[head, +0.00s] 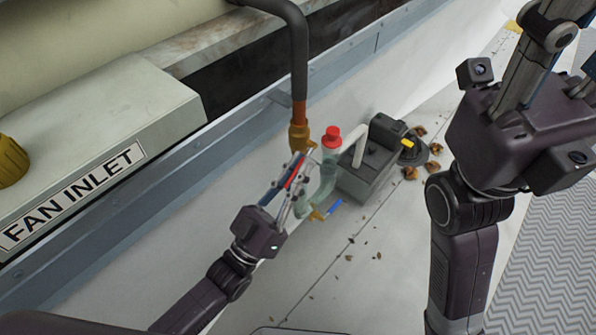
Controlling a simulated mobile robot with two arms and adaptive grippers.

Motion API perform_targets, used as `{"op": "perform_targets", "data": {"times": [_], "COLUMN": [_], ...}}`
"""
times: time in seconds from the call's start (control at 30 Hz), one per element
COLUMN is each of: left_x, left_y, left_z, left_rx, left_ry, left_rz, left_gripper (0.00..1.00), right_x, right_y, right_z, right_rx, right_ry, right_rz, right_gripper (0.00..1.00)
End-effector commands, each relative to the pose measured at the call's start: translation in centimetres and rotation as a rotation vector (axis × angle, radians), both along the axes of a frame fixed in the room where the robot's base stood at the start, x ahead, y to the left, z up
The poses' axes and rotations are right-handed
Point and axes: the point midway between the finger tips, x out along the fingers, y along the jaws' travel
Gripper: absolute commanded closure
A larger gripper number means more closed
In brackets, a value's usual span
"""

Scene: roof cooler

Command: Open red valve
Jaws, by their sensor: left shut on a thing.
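The red valve handle (295,171) is a thin red lever just below the brass fitting (299,137) on the dark pipe. My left gripper (297,172) reaches it from the lower left and is shut on the red handle, which shows between its fingers. The fingers hide much of the handle and the valve body behind it. My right gripper (548,55) is raised at the upper right, far from the valve. Its fingers run up to the picture's edge, so I cannot tell if it is open.
A pale green clear pipe (322,185) with a red cap (332,136) stands right beside the valve. A blue-handled valve (333,207) sits below. A grey pump (372,165) and dry leaves (433,168) lie to the right. The pan floor (345,275) in front is mostly clear.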

Motion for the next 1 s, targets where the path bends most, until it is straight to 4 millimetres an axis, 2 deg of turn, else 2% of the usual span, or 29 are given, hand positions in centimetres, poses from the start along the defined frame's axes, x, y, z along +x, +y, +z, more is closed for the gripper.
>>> {"op": "perform_targets", "data": {"times": [0.4, 0.43, 0.5, 0.83, 1.0], "left_x": [0.0, 0.0, 0.0, -0.2, -1.6], "left_y": [-0.1, -0.1, -0.1, 0.1, 1.2], "left_z": [0.0, 0.0, 0.0, -0.2, -1.7], "left_rx": [-0.002, -0.002, -0.002, -0.002, 0.001], "left_ry": [-0.004, -0.004, -0.004, -0.003, 0.001], "left_rz": [-0.001, -0.001, -0.001, 0.000, 0.000], "left_gripper": [1.00, 0.89, 0.82, 0.82, 0.82], "right_x": [-0.1, -0.1, -0.1, -0.2, -0.1], "right_y": [0.0, 0.0, 0.0, 0.0, 0.0], "right_z": [0.1, 0.1, 0.1, 0.1, 0.1], "right_rx": [0.000, 0.000, 0.000, 0.001, 0.001], "right_ry": [-0.003, -0.003, -0.002, -0.006, -0.005], "right_rz": [0.000, 0.000, 0.000, 0.000, -0.001], "right_gripper": [0.60, 0.60, 0.60, 0.60, 0.60]}}
